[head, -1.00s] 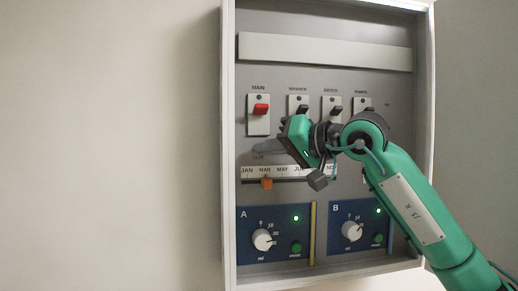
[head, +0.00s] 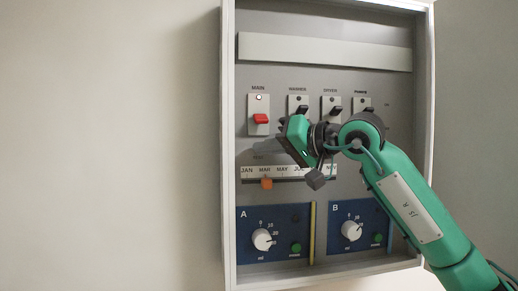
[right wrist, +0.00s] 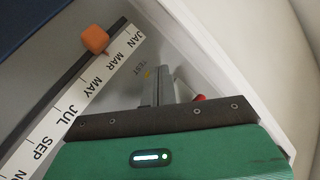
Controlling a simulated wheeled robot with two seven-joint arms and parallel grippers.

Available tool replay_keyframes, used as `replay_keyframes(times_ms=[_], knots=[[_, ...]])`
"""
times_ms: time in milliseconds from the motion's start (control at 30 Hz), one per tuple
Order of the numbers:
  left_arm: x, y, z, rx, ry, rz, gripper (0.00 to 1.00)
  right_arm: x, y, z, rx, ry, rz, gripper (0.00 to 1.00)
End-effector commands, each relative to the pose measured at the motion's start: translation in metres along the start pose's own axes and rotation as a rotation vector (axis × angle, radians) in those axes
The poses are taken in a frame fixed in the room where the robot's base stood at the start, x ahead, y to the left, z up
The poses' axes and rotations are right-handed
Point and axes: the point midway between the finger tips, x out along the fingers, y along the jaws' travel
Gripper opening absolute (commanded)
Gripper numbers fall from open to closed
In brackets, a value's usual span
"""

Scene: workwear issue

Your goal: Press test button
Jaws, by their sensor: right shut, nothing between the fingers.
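The TEST button (right wrist: 148,74) shows in the right wrist view as a small yellow spot beside its printed label. In the head view its label is in shadow and the button cannot be made out. My right gripper (head: 296,141) is in front of the panel, below the switches, turned to the left. In the right wrist view its grey fingers (right wrist: 163,84) are shut and empty, close beside the button. I cannot tell whether they touch it. My left gripper is not in view.
The red MAIN switch (head: 260,119) is down, with its lamp lit. Several black switches (head: 332,110) are to its right. The month slider (head: 266,183) is orange and sits near MAR. Dials (head: 262,239) are below. The cabinet frame (head: 229,150) rims the panel; bare wall lies left.

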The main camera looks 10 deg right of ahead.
Motion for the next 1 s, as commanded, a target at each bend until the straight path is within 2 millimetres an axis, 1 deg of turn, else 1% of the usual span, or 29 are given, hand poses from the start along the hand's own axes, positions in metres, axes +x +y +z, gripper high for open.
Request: replay_keyframes(times_ms=[167,433,800,1000], knots=[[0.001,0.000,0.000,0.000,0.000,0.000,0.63,-0.001,0.000,0.001,0.000,0.001,0.000,0.00],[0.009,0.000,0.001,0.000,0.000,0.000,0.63,-0.009,-0.005,0.008,-0.001,0.000,0.001,0.00],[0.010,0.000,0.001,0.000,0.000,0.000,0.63,-0.011,-0.007,0.009,-0.001,0.000,0.001,0.00],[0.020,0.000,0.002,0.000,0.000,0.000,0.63,-0.022,-0.015,0.018,-0.003,0.002,0.000,0.00]])
